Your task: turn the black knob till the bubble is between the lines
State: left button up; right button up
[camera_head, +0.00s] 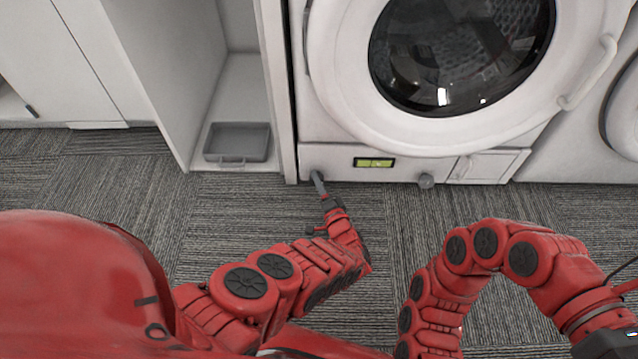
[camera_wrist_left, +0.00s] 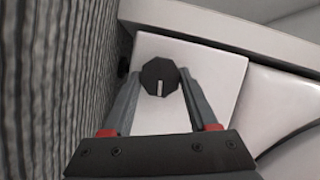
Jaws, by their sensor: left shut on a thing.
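The black knob (camera_wrist_left: 159,73) is a many-sided dial with a white mark pointing down in the left wrist view. My left gripper (camera_wrist_left: 158,83) has its two grey fingers on either side of the knob, shut on it. In the head view my left gripper (camera_head: 318,180) reaches the lower left corner of the washing machine and hides most of the knob. The yellow-green bubble level (camera_head: 374,162) sits in a black frame on the machine's lower front. The bubble and lines are too small to tell apart.
The white washing machine (camera_head: 330,115) has a round glass door. A second grey knob (camera_head: 426,181) is at its lower right. A grey tray (camera_head: 237,142) lies in the open cabinet on the left. Grey carpet (camera_head: 130,185) in front is clear.

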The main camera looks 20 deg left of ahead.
pick_arm(q)
jog(key=shift+a, duration=0.1)
dwell(0.3)
jog(key=o, duration=1.4)
jog(key=shift+c, duration=0.2)
